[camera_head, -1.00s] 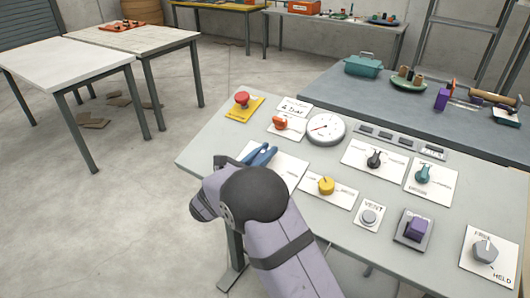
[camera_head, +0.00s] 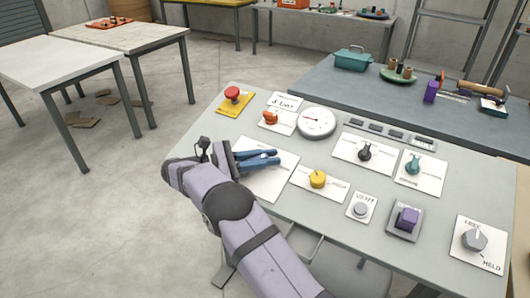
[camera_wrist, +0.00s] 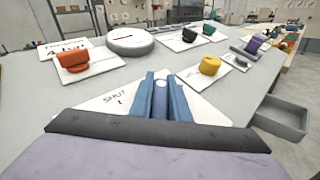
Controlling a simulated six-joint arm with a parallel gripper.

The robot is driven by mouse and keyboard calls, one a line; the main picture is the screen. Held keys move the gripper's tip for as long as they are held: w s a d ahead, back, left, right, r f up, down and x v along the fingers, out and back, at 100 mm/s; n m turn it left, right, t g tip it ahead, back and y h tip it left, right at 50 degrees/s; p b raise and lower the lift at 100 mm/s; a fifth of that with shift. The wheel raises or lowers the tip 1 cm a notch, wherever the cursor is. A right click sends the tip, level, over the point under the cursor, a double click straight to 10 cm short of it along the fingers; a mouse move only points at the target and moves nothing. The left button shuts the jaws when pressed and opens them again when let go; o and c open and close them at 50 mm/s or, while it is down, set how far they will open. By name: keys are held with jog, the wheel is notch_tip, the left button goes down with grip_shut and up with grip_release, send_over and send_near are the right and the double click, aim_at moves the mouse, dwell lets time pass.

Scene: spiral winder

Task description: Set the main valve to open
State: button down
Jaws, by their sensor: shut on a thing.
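A blue lever handle (camera_wrist: 160,98) stands over a white plate (camera_head: 272,186) on the near left of the grey panel. I take it to be the main valve, but no name for it is readable. The plate also shows in the wrist view (camera_wrist: 205,108), with the word "SHUT" to the left of the handle. My gripper (camera_head: 262,159) has its two blue fingers on either side of the handle and is shut on it. In the wrist view the gripper (camera_wrist: 161,80) points straight away from me. The fingers hide most of the handle in the head view, and its pivot is hidden.
Around it on the panel are a red button (camera_head: 232,93), an orange knob (camera_head: 270,118), a round gauge (camera_head: 317,122), a yellow knob (camera_head: 318,178) and several other controls to the right. A grey tray (camera_wrist: 280,118) hangs below the panel's edge.

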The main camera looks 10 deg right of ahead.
jog(key=shift+s+f+m+g+p, duration=0.1)
jog(key=shift+s+m+g+p, duration=0.35)
jog(key=shift+m+g, duration=0.65)
jog(key=shift+s, duration=0.2)
jog(key=c, duration=1.7)
grip_release()
notch_tip(320, 180, up, 8)
jog(key=shift+r+p, duration=0.25)
jog(key=shift+p, duration=0.75)
jog(key=shift+r+p, duration=0.7)
jog(key=shift+p, duration=0.05)
